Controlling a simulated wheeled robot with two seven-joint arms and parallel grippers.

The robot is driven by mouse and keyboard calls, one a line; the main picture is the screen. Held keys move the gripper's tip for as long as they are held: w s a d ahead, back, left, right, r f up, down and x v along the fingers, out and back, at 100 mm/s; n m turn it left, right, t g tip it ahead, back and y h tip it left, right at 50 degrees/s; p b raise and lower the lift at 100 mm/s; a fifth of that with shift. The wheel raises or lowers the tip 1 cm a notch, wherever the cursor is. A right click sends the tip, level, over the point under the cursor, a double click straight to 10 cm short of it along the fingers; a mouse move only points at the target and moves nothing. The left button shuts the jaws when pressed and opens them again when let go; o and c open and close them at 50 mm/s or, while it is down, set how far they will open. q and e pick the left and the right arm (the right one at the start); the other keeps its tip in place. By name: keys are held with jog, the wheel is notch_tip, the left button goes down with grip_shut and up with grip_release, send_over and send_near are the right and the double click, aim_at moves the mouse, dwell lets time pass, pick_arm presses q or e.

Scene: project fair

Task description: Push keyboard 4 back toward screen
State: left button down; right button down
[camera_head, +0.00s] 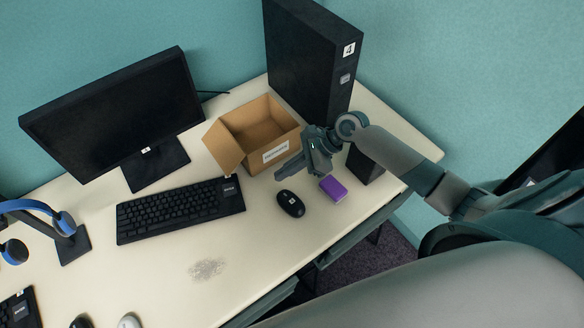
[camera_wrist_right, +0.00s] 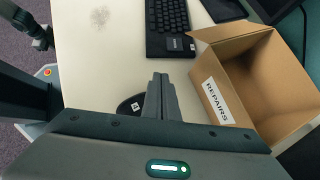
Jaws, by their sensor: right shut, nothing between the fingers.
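A black keyboard (camera_head: 180,208) lies on the desk in front of a black screen (camera_head: 118,118), with a bare strip of desk between it and the screen's stand. A small label sits at the keyboard's right end; I cannot read it. The keyboard's labelled end also shows at the top of the right wrist view (camera_wrist_right: 170,27). My right gripper (camera_head: 280,176) is shut and empty, above the desk to the right of the keyboard, near the box and the mouse. In the right wrist view its fingers (camera_wrist_right: 160,82) are together, pointing toward the keyboard. My left gripper is not clearly seen.
An open cardboard box (camera_head: 246,158) labelled REPAIRS stands behind the gripper. A black mouse (camera_head: 290,204) and a purple block (camera_head: 333,189) lie in front. A black computer tower (camera_head: 310,75) marked 4 stands at the back. A headset on a stand (camera_head: 70,240) is at the left.

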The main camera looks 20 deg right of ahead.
jog(key=shift+v, duration=1.6)
